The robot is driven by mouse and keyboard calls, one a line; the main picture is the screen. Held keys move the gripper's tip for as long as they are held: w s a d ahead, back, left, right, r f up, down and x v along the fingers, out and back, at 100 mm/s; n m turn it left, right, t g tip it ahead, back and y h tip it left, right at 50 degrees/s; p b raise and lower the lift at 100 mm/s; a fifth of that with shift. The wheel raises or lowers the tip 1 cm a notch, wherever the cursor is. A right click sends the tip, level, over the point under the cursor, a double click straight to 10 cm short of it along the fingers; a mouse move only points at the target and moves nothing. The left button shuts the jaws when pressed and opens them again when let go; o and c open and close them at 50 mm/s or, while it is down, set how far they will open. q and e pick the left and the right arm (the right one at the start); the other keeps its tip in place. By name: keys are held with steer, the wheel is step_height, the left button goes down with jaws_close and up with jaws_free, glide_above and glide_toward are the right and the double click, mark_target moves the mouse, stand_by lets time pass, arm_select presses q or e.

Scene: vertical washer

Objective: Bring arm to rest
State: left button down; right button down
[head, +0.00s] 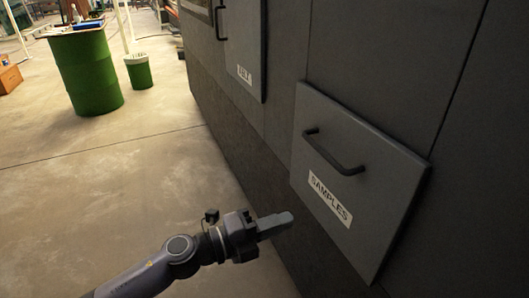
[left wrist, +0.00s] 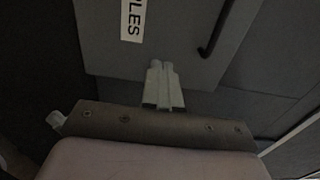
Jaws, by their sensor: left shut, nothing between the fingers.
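My left gripper (head: 275,225) reaches in from the lower left, with its fingers together and nothing between them. It is in front of the dark machine, left of and below the SAMPLES panel (head: 385,190). That panel is grey with a black bar handle (head: 335,153) and a white label. In the left wrist view, my shut fingers (left wrist: 163,85) overlap the lower edge of the same panel (left wrist: 165,45); whether they touch it I cannot tell. My right gripper is in neither view.
The dark machine wall (head: 250,115) fills the right side, with another labelled panel (head: 244,55) further along it. Open concrete floor (head: 110,185) lies to the left. A green drum (head: 88,75), a small green bin (head: 139,75) and an orange-brown box (head: 9,78) stand farther back.

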arm_select(q)
steer(key=s+a+f+n+t+y+p, duration=0.1)
steer(key=s+a+f+n+y, duration=0.3)
steer(key=a+n, duration=0.4)
steer(key=s+a+f+n+t+y+p, duration=0.2)
steer(key=s+a+f+n+y+p, duration=0.2)
steer(key=s+a+n, duration=0.4)
steer(key=s+a+f+n+t+y+p, duration=0.1)
steer(key=s+a+f+n+y+p, duration=0.1)
steer(key=s+a+f+n+y, duration=0.4)
steer(key=a+n, duration=0.3)
steer(key=n, duration=0.4)
steer(key=shift+a+n+y, duration=0.3)
steer(key=shift+y, duration=0.1)
steer(key=shift+f, duration=0.1)
